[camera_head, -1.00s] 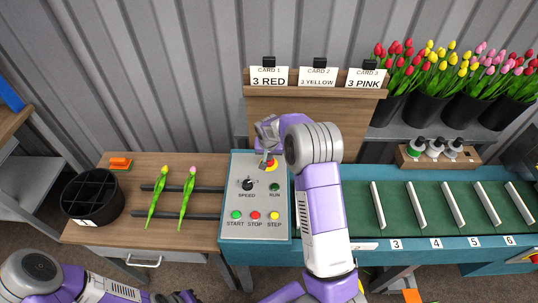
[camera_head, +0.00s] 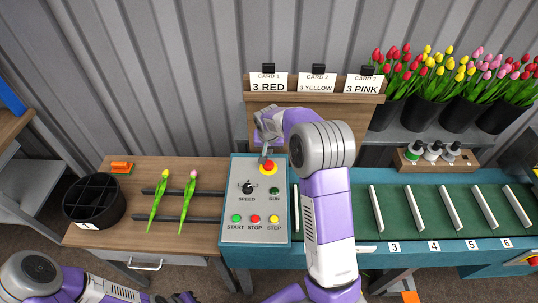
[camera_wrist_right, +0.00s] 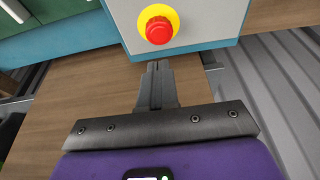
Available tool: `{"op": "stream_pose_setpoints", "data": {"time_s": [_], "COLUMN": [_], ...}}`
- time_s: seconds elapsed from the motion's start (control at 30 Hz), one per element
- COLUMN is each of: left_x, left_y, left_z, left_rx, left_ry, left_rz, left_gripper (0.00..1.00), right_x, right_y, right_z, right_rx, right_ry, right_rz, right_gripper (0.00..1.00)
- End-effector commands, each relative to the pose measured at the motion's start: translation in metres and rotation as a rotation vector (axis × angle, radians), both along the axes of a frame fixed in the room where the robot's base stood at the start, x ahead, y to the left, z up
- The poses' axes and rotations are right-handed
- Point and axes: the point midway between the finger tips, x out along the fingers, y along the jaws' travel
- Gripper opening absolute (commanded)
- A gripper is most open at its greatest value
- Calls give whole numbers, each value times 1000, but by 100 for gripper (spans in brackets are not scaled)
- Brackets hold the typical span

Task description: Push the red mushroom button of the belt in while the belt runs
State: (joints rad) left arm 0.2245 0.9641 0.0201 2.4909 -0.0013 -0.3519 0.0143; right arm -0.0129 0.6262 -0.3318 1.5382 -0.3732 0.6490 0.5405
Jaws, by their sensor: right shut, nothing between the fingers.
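The red mushroom button (camera_head: 267,167) sits on a yellow disc at the top of the grey control panel (camera_head: 233,205). It also shows in the right wrist view (camera_wrist_right: 159,30), just beyond the fingertips. My right gripper (camera_head: 263,158) is shut and empty at the button's upper left edge; I cannot tell whether it touches the button. Its closed fingers (camera_wrist_right: 154,66) point at the panel in the wrist view. The RUN lamp (camera_head: 274,190) looks dark green. The green belt (camera_head: 394,205) carries white slats. My left gripper (camera_head: 184,297) is only partly in view at the bottom edge.
The panel also has a SPEED knob (camera_head: 248,187) and START, STOP and STEP buttons. Two tulips (camera_head: 187,195) lie on the wooden table (camera_head: 125,220) by a black round bin (camera_head: 93,200). A card board (camera_head: 300,97) stands behind the panel.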

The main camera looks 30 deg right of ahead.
Motion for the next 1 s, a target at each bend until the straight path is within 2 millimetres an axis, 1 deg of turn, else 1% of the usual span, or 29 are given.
{"op": "stream_pose_setpoints", "data": {"time_s": [0.03, 0.1, 0.2, 0.33, 0.5, 1.0], "left_x": [0, 0, 0, 0, 0, 0], "left_y": [0, 0, 0, 0, 0, 0], "left_z": [0, 1, 1, 2, 2, 3], "left_rx": [0, 0, 0, 0, 0, 0], "left_ry": [0, 0, 0, 0, 0, 0], "left_rz": [1, 1, 1, 1, 1, 0], "left_gripper": [0, 0, 0, 0, 0, 0], "right_x": [-2, -5, -9, -13, -14, -14], "right_y": [2, 4, 6, 8, 9, 9], "right_z": [13, 27, 42, 55, 60, 61], "right_rx": [-1, -1, 0, -1, -1, -1], "right_ry": [-7, -6, -6, -5, -3, -5], "right_rz": [1, 2, 2, 2, 1, 1], "right_gripper": [0, 0, 0, 0, 0, 0]}}
